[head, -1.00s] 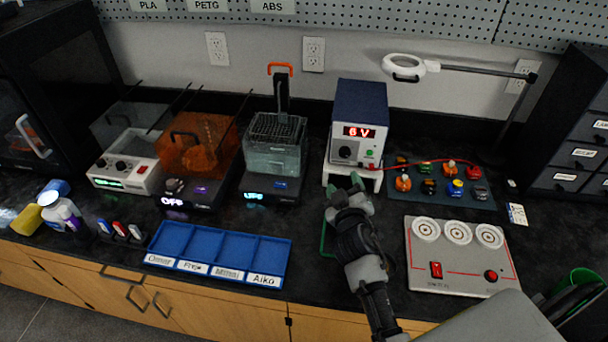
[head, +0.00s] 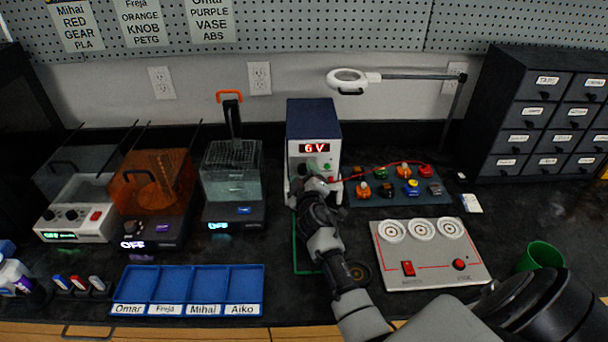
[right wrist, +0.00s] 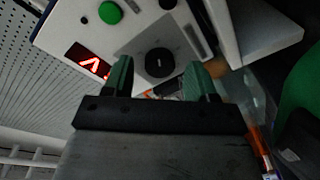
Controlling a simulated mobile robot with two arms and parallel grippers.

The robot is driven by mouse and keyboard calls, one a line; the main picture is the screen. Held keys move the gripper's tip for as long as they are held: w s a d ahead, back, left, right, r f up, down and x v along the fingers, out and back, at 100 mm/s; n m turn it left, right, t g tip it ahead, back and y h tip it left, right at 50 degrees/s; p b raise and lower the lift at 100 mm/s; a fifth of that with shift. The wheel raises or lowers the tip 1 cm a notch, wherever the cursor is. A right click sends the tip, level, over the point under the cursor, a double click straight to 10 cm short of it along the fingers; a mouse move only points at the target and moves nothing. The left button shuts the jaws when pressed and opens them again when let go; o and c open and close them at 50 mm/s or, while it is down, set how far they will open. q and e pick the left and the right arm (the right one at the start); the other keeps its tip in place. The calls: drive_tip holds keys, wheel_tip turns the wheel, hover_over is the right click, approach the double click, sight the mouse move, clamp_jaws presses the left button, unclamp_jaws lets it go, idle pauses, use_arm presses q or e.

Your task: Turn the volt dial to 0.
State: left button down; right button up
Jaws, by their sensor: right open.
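The power supply (head: 313,118) is a white-fronted box with a dark blue case, and its red display (head: 314,148) reads 6 V. The volt dial (right wrist: 159,62) is a round black knob with a pointer mark, seen in the right wrist view; in the head view my gripper mostly hides it. My right gripper (head: 311,178) is at the front panel. In the right wrist view its green fingers (right wrist: 159,73) are open, one on each side of the dial's lower part. I cannot tell whether they touch it. My left gripper is not in view.
A green button (right wrist: 110,12) is on the panel near the dial. A blue-grey board (head: 395,197) with coloured parts lies right of the supply, joined by a red wire. A grey panel (head: 430,274) lies in front right. A blue sorting tray (head: 187,268) is front left.

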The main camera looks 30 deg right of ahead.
drive_tip(key=shift+w+d, duration=0.1)
drive_tip(key=shift+w, duration=0.05)
drive_tip(key=shift+c, duration=0.4)
drive_tip(key=c, duration=0.9)
drive_tip(key=shift+o, duration=0.2)
